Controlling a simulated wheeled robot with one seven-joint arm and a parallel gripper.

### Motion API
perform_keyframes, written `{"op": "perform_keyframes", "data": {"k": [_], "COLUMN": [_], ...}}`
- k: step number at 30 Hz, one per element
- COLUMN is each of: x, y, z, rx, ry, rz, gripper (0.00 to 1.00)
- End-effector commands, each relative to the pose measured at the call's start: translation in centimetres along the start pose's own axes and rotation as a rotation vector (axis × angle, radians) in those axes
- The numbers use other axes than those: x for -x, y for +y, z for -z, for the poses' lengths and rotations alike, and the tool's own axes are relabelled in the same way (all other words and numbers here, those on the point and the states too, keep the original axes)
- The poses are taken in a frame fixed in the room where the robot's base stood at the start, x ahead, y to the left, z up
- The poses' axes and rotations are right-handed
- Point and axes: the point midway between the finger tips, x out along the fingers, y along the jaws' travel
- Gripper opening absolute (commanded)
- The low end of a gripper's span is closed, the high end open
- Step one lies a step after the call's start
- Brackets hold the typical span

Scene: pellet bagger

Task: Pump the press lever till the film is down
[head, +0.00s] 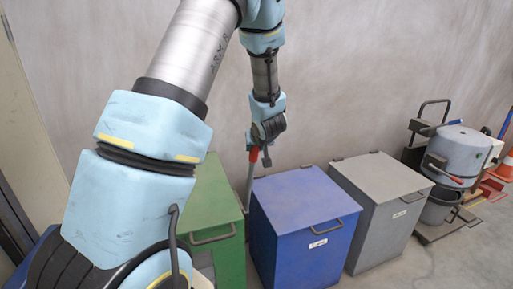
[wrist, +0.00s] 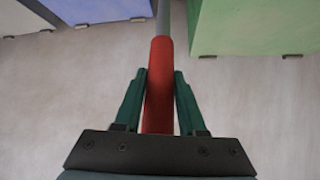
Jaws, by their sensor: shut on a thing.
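My gripper (head: 266,138) is at the upper middle of the head view, above the gap between the green and blue bins. It is shut on the red grip of a lever (head: 266,158), whose grey rod runs down between the two bins. In the wrist view the red grip (wrist: 159,85) lies between the two green fingers of my gripper (wrist: 159,95), and the grey rod (wrist: 164,17) continues away from it. The lever's lower end is hidden behind the bins. No film can be made out in either view.
A green bin (head: 212,195), a blue bin (head: 305,215) and a grey bin (head: 380,190) stand in a row along the wall. A grey drum machine (head: 457,150) stands at the right with a bucket (head: 438,207) below it. An orange cone (head: 507,168) is at the right edge.

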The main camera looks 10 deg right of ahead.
Motion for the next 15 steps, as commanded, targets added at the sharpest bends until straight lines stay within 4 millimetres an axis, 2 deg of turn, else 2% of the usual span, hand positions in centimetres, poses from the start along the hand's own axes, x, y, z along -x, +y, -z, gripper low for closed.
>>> {"op": "perform_keyframes", "data": {"k": [1, 9, 15], "x": [-0.05, -0.03, 0.00], "y": [-0.02, 0.01, 0.03], "z": [0.09, 0.01, -0.02], "rx": [0.000, 0.000, 0.000], "ry": [0.003, 0.001, 0.000], "rz": [0.001, 0.001, 0.000], "gripper": [0.41, 0.69, 0.69]}}
